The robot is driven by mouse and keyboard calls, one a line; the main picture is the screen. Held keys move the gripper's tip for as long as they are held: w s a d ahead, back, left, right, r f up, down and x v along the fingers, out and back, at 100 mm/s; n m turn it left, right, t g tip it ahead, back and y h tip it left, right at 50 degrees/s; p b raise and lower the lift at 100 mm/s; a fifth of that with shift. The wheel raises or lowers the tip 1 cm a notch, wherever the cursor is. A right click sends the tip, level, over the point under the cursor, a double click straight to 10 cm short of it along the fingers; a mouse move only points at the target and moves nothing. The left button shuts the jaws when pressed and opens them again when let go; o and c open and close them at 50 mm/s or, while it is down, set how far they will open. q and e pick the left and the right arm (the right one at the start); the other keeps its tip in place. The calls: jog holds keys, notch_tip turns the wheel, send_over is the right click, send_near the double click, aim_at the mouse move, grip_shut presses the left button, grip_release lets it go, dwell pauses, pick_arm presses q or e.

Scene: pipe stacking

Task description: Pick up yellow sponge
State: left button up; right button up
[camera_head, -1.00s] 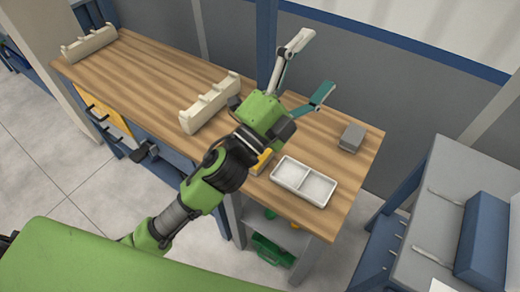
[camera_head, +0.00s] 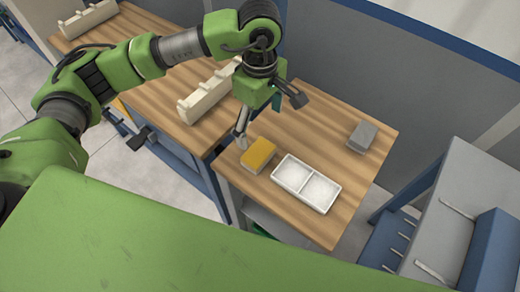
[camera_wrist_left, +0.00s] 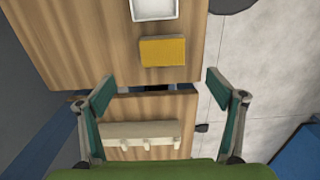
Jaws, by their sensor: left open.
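The yellow sponge (camera_head: 259,153) lies on the wooden table (camera_head: 338,130), just left of the white two-part tray. It also shows in the left wrist view (camera_wrist_left: 162,51), above the space between the fingers. My left gripper (camera_head: 260,122) points down above the table, close behind the sponge. In the left wrist view my left gripper (camera_wrist_left: 160,83) has its two teal-padded fingers wide apart with nothing between them. The sponge is beyond the fingertips. My right gripper is not in view.
The white two-part tray (camera_head: 306,184) is beside the sponge. A grey block (camera_head: 362,136) lies at the back right. A cream pegged rack (camera_head: 209,93) stands left of the gripper, and another (camera_head: 88,17) is far left. A gap separates two wooden tabletops.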

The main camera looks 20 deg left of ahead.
aim_at(258, 152)
pick_arm(q)
notch_tip(258, 152, down, 8)
jog(key=shift+s+a+r+p, duration=0.1)
jog(key=shift+p, duration=0.7)
jog(key=shift+s+f+p, duration=0.1)
jog(key=shift+f+p, duration=0.35)
jog(key=shift+f, duration=0.15)
notch_tip(258, 152, down, 4)
jog(key=shift+a+r+p, duration=0.1)
jog(key=shift+r+p, duration=0.1)
jog(key=shift+p, duration=0.5)
jog(key=shift+f, duration=0.4)
jog(key=c, duration=1.1)
